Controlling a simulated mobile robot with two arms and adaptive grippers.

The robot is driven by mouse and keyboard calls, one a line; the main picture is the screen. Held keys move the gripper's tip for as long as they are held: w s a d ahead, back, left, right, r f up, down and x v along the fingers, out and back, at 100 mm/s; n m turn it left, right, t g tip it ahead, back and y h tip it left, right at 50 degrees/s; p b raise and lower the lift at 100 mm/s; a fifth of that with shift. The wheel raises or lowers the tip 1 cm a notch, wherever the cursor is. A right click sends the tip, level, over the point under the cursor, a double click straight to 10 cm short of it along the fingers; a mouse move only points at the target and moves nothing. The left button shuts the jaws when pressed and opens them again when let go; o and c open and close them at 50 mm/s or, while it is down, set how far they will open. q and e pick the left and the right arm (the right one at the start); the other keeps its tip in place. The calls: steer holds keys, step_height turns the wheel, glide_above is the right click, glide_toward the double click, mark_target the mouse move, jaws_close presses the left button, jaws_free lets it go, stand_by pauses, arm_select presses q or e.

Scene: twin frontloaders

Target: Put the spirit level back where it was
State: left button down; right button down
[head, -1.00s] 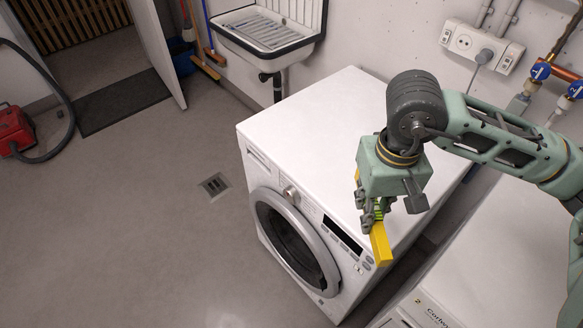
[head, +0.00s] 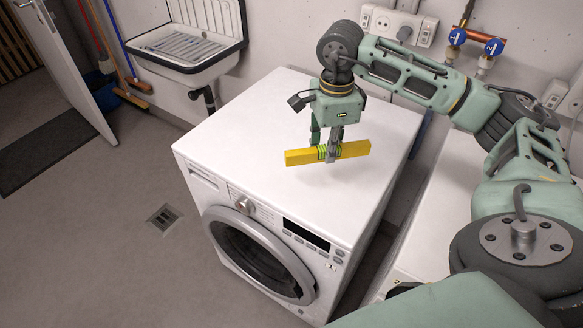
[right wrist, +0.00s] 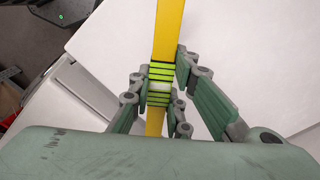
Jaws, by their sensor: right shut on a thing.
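The yellow spirit level (head: 354,149) is in my right gripper (head: 327,152), above the white top of the washing machine (head: 270,125). In the head view it lies roughly level, running left to right. My right gripper is shut around its middle, at the green and black banded part. In the right wrist view the level (right wrist: 169,30) runs up and down between the fingers (right wrist: 160,88). I cannot tell how far it is from the machine's top. My left gripper is not in view.
A second white machine (head: 432,232) stands at the right, with a narrow gap between the two. A wall sink (head: 188,36) hangs at the back left. Sockets (head: 398,24) and blue-handled valves (head: 458,37) are on the back wall. The machine's top is otherwise clear.

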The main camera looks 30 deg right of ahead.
steer(key=p, duration=0.2)
glide_above(291, 174)
step_height(291, 174, down, 5)
steer(key=shift+f, duration=0.15)
step_height(291, 174, down, 3)
steer(key=shift+s+f+p, duration=0.1)
steer(key=shift+p, duration=0.5)
steer(key=shift+f, duration=0.45)
steer(key=shift+f, duration=0.1)
steer(key=c, duration=1.7)
jaws_free()
steer(key=shift+o, duration=0.3)
